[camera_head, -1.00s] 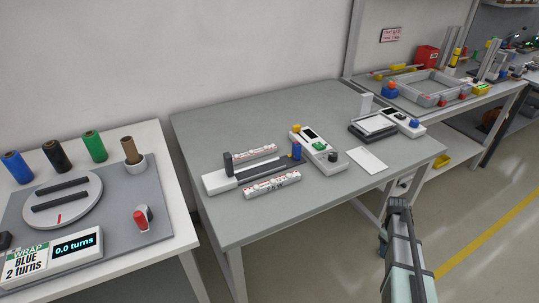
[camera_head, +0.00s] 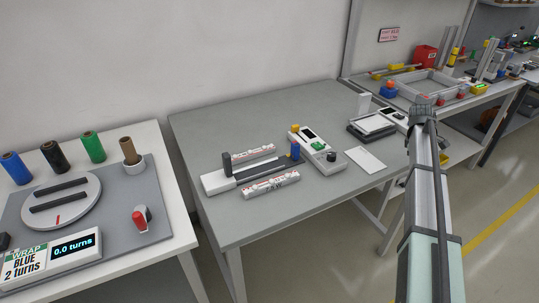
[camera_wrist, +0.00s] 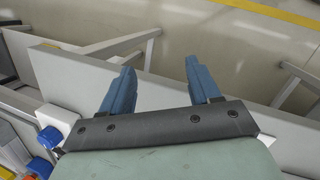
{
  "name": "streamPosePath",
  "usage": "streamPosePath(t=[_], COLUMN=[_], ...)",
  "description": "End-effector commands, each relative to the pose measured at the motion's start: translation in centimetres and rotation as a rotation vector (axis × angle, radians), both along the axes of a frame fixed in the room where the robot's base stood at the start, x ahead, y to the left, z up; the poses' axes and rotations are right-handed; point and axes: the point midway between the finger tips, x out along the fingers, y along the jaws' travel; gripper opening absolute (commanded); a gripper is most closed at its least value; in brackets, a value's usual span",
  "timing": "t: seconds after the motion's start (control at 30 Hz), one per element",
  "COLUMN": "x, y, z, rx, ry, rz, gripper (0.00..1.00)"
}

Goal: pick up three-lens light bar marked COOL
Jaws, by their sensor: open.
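Two white light bars with reddish marks lie on the grey table in the head view. One bar (camera_head: 254,153) lies behind a dark rail, and the other bar (camera_head: 270,186) lies in front of it. The front bar has dark lettering too small to read surely, so I cannot tell which is marked COOL. My gripper (camera_head: 423,104) is near the table's right end, well to the right of both bars. In the wrist view my gripper (camera_wrist: 157,75) has its two blue fingers apart with nothing between them. Neither bar shows there.
A white fixture (camera_head: 217,183) with the dark rail lies between the bars. A control box (camera_head: 318,150) and a white card (camera_head: 366,160) lie right of them. A lightbox panel (camera_head: 372,125) sits further right. A wrap station (camera_head: 75,215) stands left. The table's back left is clear.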

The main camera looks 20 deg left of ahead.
Motion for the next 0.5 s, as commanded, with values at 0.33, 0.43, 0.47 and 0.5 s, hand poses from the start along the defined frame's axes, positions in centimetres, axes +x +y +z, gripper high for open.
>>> streamPosePath(t=[0.33,0.43,0.47,0.5], x=[1.8,1.7,1.7,1.5], y=[14.0,19.6,21.3,23.6], z=[2.6,3.7,4.1,4.6], rx=[0.049,0.069,0.074,0.082], ry=[0.05,0.073,0.078,0.087], rz=[0.254,0.358,0.389,0.433], gripper=[0.62,0.62,0.62,0.62])
